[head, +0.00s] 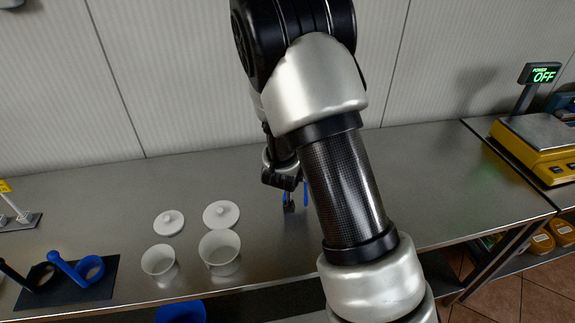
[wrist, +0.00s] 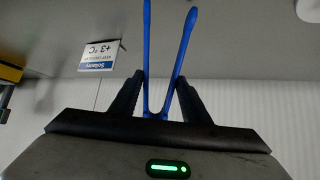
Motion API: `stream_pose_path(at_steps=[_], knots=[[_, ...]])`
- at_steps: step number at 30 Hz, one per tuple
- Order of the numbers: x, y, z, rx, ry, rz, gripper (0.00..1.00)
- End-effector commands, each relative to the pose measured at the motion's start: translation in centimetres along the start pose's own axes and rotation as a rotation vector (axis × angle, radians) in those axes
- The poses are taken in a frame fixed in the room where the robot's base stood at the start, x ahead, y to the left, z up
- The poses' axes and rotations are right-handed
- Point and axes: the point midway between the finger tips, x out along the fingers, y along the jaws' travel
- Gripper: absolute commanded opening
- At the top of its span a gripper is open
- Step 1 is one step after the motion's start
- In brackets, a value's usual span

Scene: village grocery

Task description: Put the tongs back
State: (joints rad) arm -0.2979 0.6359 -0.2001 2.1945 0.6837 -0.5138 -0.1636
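The blue tongs (wrist: 183,50) stand between the two black fingers of my gripper (wrist: 160,78) in the wrist view. Their two arms spread apart into a V and run up out of the fingers. The fingertips look pressed against both arms, one on each side. In the head view my gripper (head: 287,190) hangs over the steel counter, and small blue parts of the tongs (head: 306,194) show beside it. My arm hides much of the tongs there. I cannot tell whether they touch the counter.
Two white cups (head: 220,262) and two white lids (head: 169,222) stand left of my gripper. A black mat (head: 98,284) holds blue and black ring-shaped tools. A small stand (head: 22,220) is at far left, a yellow scale (head: 545,150) at right. The counter (head: 440,190) between is clear.

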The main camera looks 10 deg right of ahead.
Motion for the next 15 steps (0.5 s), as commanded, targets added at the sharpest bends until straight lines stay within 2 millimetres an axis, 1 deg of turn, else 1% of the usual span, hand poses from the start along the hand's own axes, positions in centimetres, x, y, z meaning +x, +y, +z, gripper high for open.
stream_pose_path(at_steps=[1, 5, 8, 10, 15], knots=[[0.4, -0.5, 0.0, 0.020, -0.028, 0.025, 0.40], [1.2, 0.0, 0.5, 0.075, -0.095, 0.087, 0.40], [1.4, -0.2, 0.3, 0.111, -0.126, 0.115, 0.40], [1.8, 0.1, 0.6, 0.136, -0.153, 0.135, 0.40], [2.2, 0.2, 0.5, 0.201, -0.207, 0.180, 0.40]])
